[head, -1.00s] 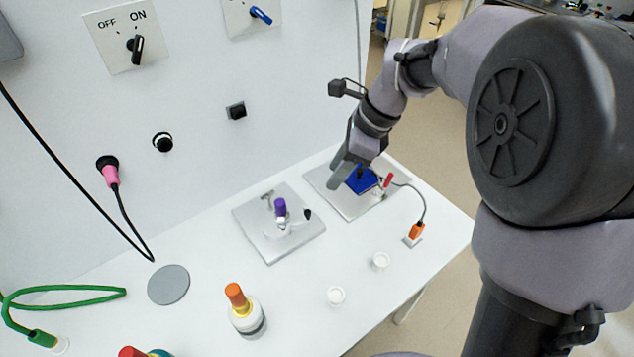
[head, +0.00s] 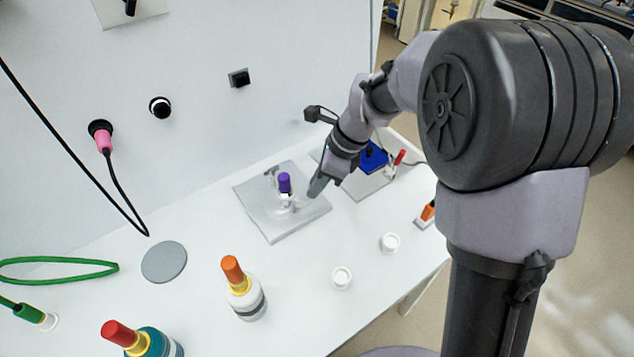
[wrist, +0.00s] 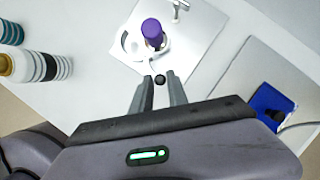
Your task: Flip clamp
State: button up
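A fixture with an upright purple-topped piece (head: 284,182) stands on a grey metal plate (head: 285,232); it also shows in the wrist view (wrist: 153,30). A dark round knob (wrist: 160,80) on an arm sticks out from this fixture. My gripper (head: 316,187) is at the plate's right side, and in the wrist view (wrist: 157,82) its fingers are apart, with the knob between their tips. I cannot tell whether they touch it. In the head view the gripper hides the knob. A second plate (head: 362,187) holds a blue block (head: 372,158) and a red-handled piece (head: 399,158), possibly a clamp.
Two small white cups (head: 341,278) (head: 390,243) and an orange-capped bottle (head: 243,290) stand in front. A red-capped bottle (head: 140,340) is at the lower left. An orange connector (head: 428,211) is near the right edge. A grey disc (head: 164,262) lies at left.

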grip_shut()
jog(key=shift+w+a+n+g+h+p, duration=0.35)
jog(key=shift+w+a+n+g+p, duration=0.45)
jog(key=shift+n+p, duration=1.75)
jog(key=shift+w+a+n+g+h+p, duration=0.4)
jog(key=shift+w+a+n+g+p, duration=0.35)
jog(key=shift+n+p, duration=1.75)
jog(key=shift+w+a+n+g+h+p, duration=0.35)
jog(key=shift+w+a+n+g+p, duration=0.45)
jog(key=shift+n+p, duration=1.7)
jog(key=shift+w+d+m+p, duration=0.1)
jog(key=shift+d+m+p, duration=0.05)
jog(key=shift+m+p, duration=0.4)
